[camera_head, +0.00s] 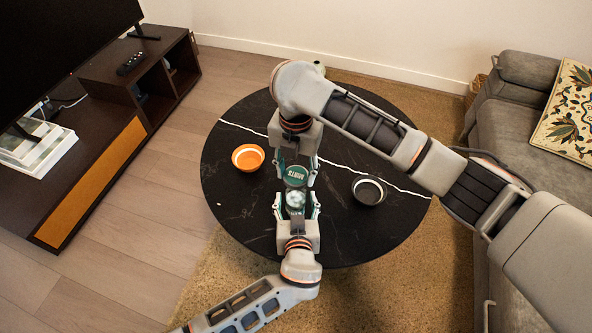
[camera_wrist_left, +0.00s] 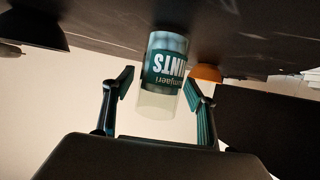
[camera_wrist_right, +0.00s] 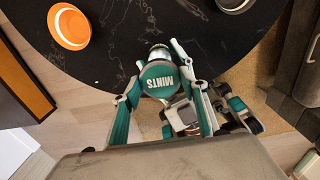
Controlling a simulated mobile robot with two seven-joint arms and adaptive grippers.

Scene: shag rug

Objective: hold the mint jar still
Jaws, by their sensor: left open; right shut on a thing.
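The mint jar (camera_head: 295,199) is a clear glass jar with pale mints and a teal label. It also shows in the left wrist view (camera_wrist_left: 164,72), upside down, with no lid visible on its clear end. My left gripper (camera_head: 296,207) is open, its fingers on either side of the jar; in the left wrist view (camera_wrist_left: 158,88) there are gaps beside the glass. The green MINTS lid (camera_head: 294,176) is between the fingers of my right gripper (camera_head: 296,177), which is shut on it. The lid faces the camera in the right wrist view (camera_wrist_right: 158,78). I cannot tell how far it is from the jar.
The round black table (camera_head: 240,205) carries an orange bowl (camera_head: 248,157) to the left and a dark bowl (camera_head: 369,190) to the right. A TV cabinet (camera_head: 110,105) stands left, a grey sofa (camera_head: 510,120) right. Bare tabletop lies around both bowls.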

